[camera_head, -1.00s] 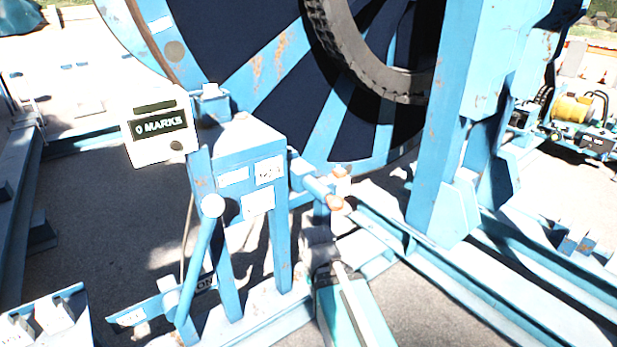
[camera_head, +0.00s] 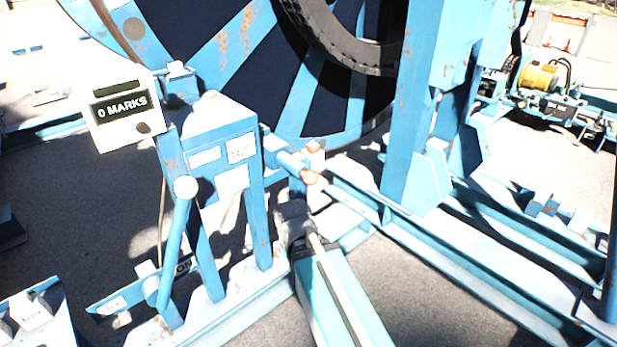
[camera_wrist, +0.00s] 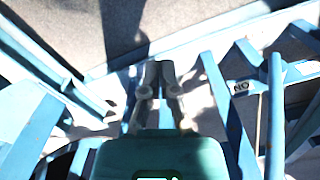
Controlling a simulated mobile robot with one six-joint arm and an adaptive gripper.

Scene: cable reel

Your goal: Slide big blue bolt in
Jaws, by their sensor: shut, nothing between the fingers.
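A blue bolt (camera_head: 288,162) with a copper-orange end sticks out sideways from the right of the blue stand (camera_head: 217,134), in front of the big reel. How deep it sits in the stand cannot be told. My gripper (camera_head: 293,210) is below the bolt's orange end, apart from it in the picture, and holds nothing. In the wrist view, my gripper (camera_wrist: 158,66) has its fingers together, above the blue frame. I cannot make out the bolt in the wrist view.
A lever with a white knob (camera_head: 186,187) stands at the stand's left, and it also shows in the wrist view (camera_wrist: 275,115). A counter box (camera_head: 122,107) reads "0 MARKS". A thick blue post (camera_head: 412,130) and long rails (camera_head: 470,270) lie to the right.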

